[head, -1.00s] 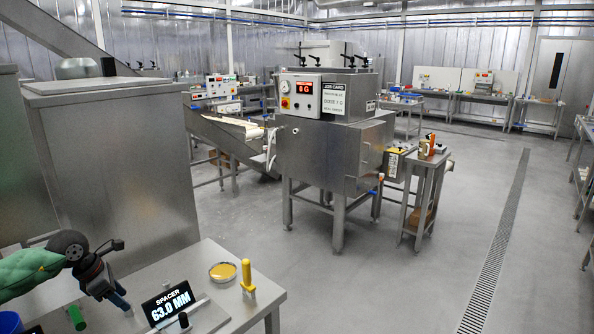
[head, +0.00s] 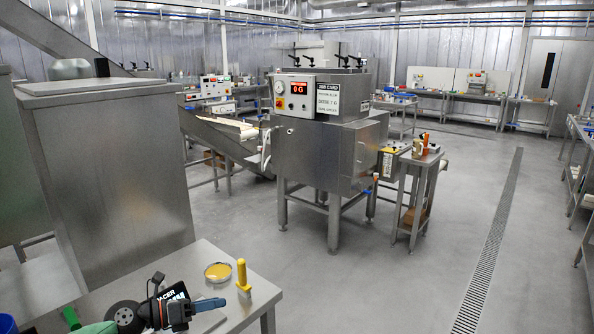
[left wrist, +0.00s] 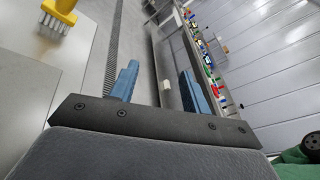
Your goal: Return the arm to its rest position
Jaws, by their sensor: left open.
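My left gripper (head: 206,303) is low in the head view, over the steel table (head: 110,292) at the front left, pointing right. Its blue fingers stand apart in the left wrist view (left wrist: 158,88), with nothing between them. The black spacer display (head: 157,293) is mostly hidden by the gripper. My right gripper is not in view.
A yellow-handled brush (head: 243,277) stands on the table just right of the gripper; it also shows in the left wrist view (left wrist: 61,10). A round dish of yellow filling (head: 218,272) is behind the gripper. A steel machine (head: 325,150) stands beyond open floor.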

